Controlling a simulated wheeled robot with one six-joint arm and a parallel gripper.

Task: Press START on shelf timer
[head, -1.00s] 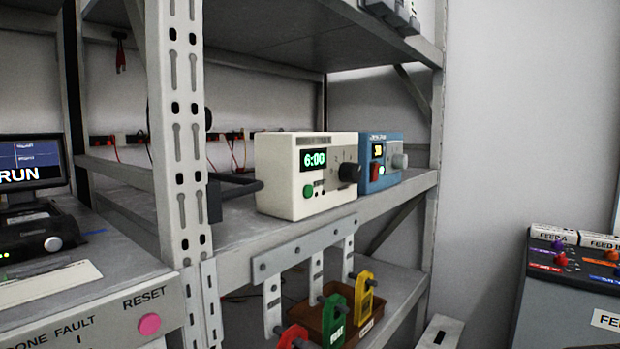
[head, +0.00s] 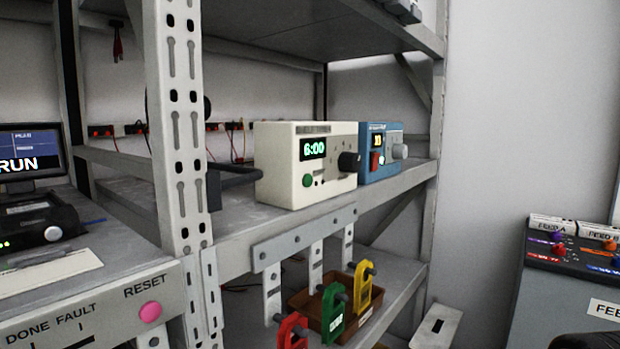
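The shelf timer is a cream box (head: 277,165) on the middle shelf in the head view. Its green display reads 6:00. A round green button (head: 307,181) is at the lower left of its face, and a black knob (head: 349,162) is at the right. The label by the button is too small to read. My gripper is not in view.
A blue box (head: 372,142) with a red switch and grey knob stands right of the timer. A perforated upright (head: 181,120) and a dark bar (head: 238,169) are left of it. Red, green and yellow tags (head: 364,287) hang below. A dark shape (head: 585,341) shows at bottom right.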

